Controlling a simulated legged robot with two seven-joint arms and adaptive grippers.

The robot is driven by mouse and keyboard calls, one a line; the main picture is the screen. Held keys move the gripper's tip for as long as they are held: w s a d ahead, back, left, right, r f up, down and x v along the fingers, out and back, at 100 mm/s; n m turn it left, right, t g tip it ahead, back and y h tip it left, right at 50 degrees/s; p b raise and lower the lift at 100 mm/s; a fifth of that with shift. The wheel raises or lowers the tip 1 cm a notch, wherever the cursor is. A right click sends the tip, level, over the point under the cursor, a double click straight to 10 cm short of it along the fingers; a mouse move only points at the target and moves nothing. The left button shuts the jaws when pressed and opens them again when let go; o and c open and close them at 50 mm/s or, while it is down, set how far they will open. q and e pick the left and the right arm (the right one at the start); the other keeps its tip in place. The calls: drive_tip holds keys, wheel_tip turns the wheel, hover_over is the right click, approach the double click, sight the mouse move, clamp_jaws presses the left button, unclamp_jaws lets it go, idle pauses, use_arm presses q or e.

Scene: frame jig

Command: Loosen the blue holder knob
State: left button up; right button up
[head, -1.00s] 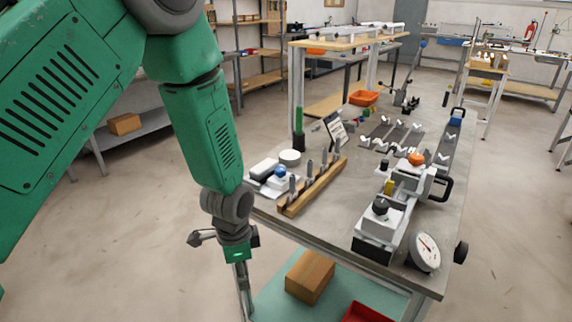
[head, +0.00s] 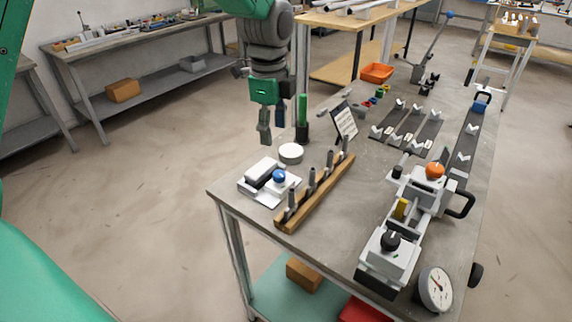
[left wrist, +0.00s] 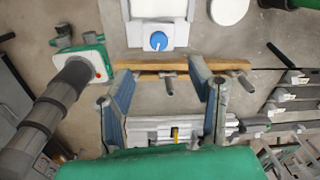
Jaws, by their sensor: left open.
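The blue holder knob (head: 279,176) sits on a white and grey holder block (head: 262,196) at the near left of the bench. My left gripper (head: 272,140) hangs fingers down beyond the holder in the head view, by the bench's left edge and apart from the knob. In the left wrist view, the blue knob (left wrist: 158,40) shows above the two spread, empty fingers of my left gripper (left wrist: 162,76). The wooden rack (left wrist: 180,66) crosses between the fingertips in that picture, below the knob. My right gripper is not seen.
The wooden rack of upright pins (head: 316,194) stands right beside the holder. A white round disc (head: 290,153) and a green-topped post (head: 302,115) are near the left gripper. A clamp fixture with an orange knob (head: 435,170) and a dial gauge (head: 435,288) fill the right side.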

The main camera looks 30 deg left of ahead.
sight(280, 173)
use_arm(q)
drive_tip(key=f, duration=0.3)
drive_tip(key=a+f, duration=0.1)
drive_tip(key=f, duration=0.2)
drive_tip(key=shift+s+a, duration=0.15)
drive_tip(key=d+f, duration=0.2)
drive_tip(key=f, duration=0.1)
drive_tip(key=d+f, duration=0.1)
drive_tip(key=d, duration=0.1)
drive_tip(key=shift+w+f+b, duration=0.3)
drive_tip(key=shift+f, duration=0.4)
drive_tip(key=a, duration=0.1)
drive_tip(key=a+f, duration=0.1)
drive_tip(key=a, duration=0.1)
drive_tip(key=shift+a+f, duration=0.25)
drive_tip(key=shift+a, duration=0.1)
drive_tip(key=shift+c, duration=1.3)
drive_tip(key=shift+d+r, duration=0.1)
drive_tip(key=shift+d, duration=0.2)
drive_tip(key=c, duration=0.7)
drive_tip(key=shift+d, duration=0.4)
clamp_jaws()
drive_tip(key=shift+w+d+r, duration=0.1)
drive_tip(key=shift+d, duration=0.2)
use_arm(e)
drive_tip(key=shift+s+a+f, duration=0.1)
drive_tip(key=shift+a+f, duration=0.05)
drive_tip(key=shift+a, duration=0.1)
